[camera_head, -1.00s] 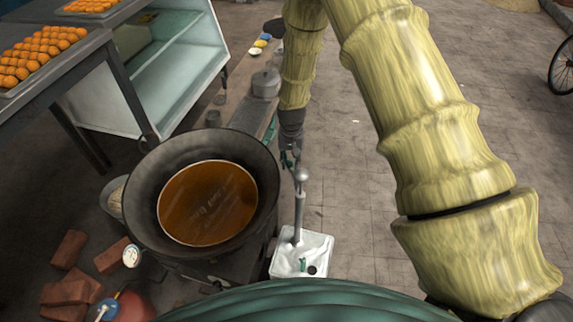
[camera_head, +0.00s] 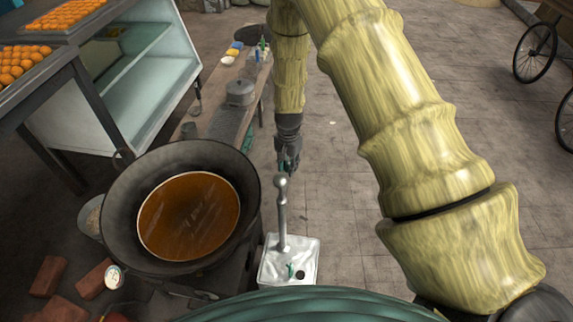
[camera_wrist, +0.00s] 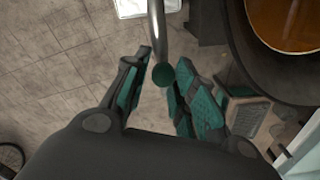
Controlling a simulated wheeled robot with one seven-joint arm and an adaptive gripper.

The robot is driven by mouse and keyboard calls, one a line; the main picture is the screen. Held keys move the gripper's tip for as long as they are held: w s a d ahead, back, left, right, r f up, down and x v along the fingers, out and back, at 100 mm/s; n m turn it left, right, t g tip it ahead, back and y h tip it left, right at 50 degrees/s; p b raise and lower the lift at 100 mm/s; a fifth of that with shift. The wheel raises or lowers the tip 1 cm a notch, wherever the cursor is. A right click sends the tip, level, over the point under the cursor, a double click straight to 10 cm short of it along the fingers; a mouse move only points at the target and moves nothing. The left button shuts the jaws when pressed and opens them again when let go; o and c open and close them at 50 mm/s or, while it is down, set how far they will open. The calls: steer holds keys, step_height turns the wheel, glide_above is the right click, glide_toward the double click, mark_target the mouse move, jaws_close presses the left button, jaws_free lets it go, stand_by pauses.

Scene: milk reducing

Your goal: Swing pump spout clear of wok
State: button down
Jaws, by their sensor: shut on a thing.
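The wok (camera_head: 118,210), wide and dark with brown liquid in it, sits left of centre in the head view. The white square tin (camera_head: 270,272) stands to its right with the grey metal pump (camera_head: 283,225) upright on it. My gripper (camera_head: 288,166) is just beyond the pump's top, off the wok's right side. In the wrist view, the curved grey spout (camera_wrist: 158,35) reaches down between the fingers of my gripper (camera_wrist: 160,78), which are closed on its dark green end. The wok's rim (camera_wrist: 240,45) is to the right there, apart from the spout.
A low bench (camera_head: 232,120) with a lidded pot (camera_head: 240,93) runs behind the wok. A glass cabinet (camera_head: 150,85) and sweet trays (camera_head: 25,60) are at left. Bricks (camera_head: 48,275) lie lower left.

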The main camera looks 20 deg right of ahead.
steer(key=shift+a, duration=0.15)
steer(key=c, duration=1.3)
jaws_free()
steer(key=shift+o, duration=0.2)
step_height(320, 180, up, 12)
steer(key=shift+f, duration=0.1)
